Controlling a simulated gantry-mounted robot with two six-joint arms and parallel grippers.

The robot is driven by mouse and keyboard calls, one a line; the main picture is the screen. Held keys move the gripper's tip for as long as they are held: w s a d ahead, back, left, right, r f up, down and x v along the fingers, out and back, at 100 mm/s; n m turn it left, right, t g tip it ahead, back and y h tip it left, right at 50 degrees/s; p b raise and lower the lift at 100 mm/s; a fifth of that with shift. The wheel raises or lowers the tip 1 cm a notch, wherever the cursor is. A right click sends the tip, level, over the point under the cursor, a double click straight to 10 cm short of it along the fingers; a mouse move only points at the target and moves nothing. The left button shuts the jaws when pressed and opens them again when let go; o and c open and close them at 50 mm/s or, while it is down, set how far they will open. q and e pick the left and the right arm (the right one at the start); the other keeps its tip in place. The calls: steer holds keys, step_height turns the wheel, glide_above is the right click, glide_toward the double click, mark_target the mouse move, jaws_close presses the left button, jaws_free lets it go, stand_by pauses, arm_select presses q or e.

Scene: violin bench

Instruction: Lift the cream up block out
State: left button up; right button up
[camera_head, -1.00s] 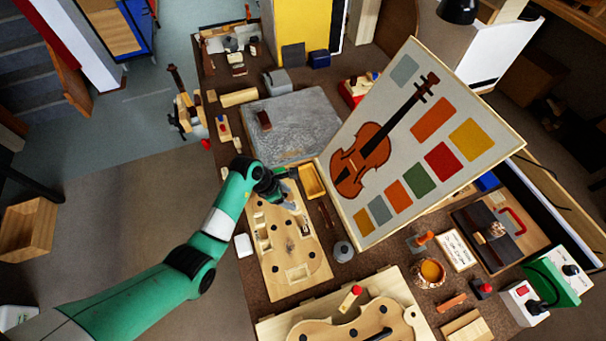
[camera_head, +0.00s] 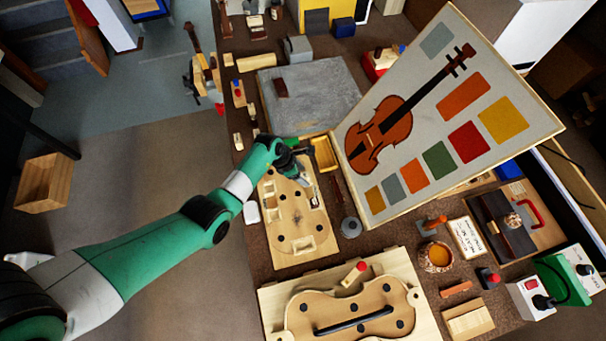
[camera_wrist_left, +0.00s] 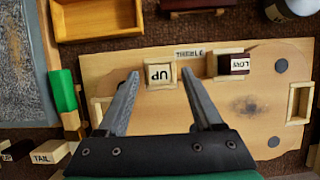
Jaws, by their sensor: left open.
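The cream block marked "UP" (camera_wrist_left: 158,75) sits in a small wooden-walled slot on the pale wooden board (camera_wrist_left: 185,115) in the left wrist view. My left gripper (camera_wrist_left: 159,72) is open, with one finger on each side of the block as seen from the wrist. It holds nothing, and I cannot tell how high its tips are above the board. In the head view my left gripper (camera_head: 305,179) is over the upper part of the board (camera_head: 290,222) and hides the block. My right gripper is not in view.
A dark block marked "LOW" (camera_wrist_left: 233,64) sits in the slot to the right. A yellow tray (camera_wrist_left: 97,20) lies beyond the board. A green block (camera_wrist_left: 62,90) and a block marked "TAIL" (camera_wrist_left: 48,152) lie left. A tilted violin picture panel (camera_head: 440,115) stands close right.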

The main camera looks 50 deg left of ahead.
arm_select(q)
steer(key=shift+w+d+f, duration=0.1)
steer(key=shift+w+f, duration=0.1)
steer(key=shift+f, duration=0.25)
jaws_close()
stand_by(0.4)
